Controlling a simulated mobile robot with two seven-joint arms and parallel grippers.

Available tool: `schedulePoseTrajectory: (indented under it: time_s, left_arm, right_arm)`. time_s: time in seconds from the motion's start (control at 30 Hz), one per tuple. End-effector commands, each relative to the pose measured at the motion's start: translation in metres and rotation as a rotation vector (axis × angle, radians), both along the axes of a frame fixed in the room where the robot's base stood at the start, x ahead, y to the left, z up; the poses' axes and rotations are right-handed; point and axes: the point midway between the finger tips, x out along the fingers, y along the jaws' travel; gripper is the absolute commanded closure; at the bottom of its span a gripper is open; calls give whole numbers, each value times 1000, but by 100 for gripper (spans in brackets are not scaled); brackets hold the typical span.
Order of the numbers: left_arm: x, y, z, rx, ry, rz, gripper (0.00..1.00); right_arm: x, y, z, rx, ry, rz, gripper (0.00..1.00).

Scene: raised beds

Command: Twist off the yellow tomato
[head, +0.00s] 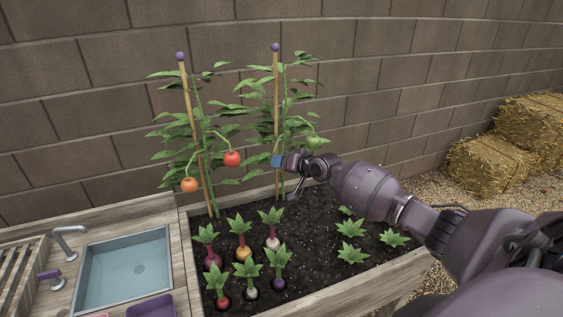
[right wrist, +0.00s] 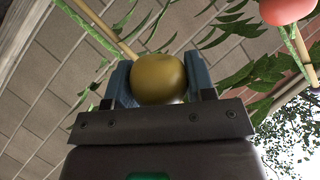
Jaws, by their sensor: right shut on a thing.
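The yellow tomato (right wrist: 158,78) sits between the two blue fingers of my right gripper (right wrist: 159,84) in the right wrist view, with a finger on each side. My right gripper (head: 278,161) is shut on it, beside the right-hand tomato plant (head: 284,110). In the head view the yellow tomato is hidden by the gripper. I cannot tell whether its stem is still joined to the plant. My left gripper is not in view.
A red tomato (head: 232,158) hangs just left of the gripper, an orange one (head: 190,185) further left, a green one (head: 314,142) above the wrist. Several root vegetables (head: 243,254) grow in the bed below. A sink basin (head: 125,270) is at left, straw bales (head: 487,163) at right.

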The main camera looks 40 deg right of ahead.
Motion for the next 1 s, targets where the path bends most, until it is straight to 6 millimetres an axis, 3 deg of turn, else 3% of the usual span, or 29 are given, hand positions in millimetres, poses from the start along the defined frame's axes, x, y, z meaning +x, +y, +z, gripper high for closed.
schedulePoseTrajectory:
  time_s: [0.53,1.0]
  left_arm:
    - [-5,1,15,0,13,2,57]
    - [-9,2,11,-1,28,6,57]
  right_arm:
    - [-19,-4,12,0,1,0,81]
    - [-24,-5,13,0,1,-1,81]
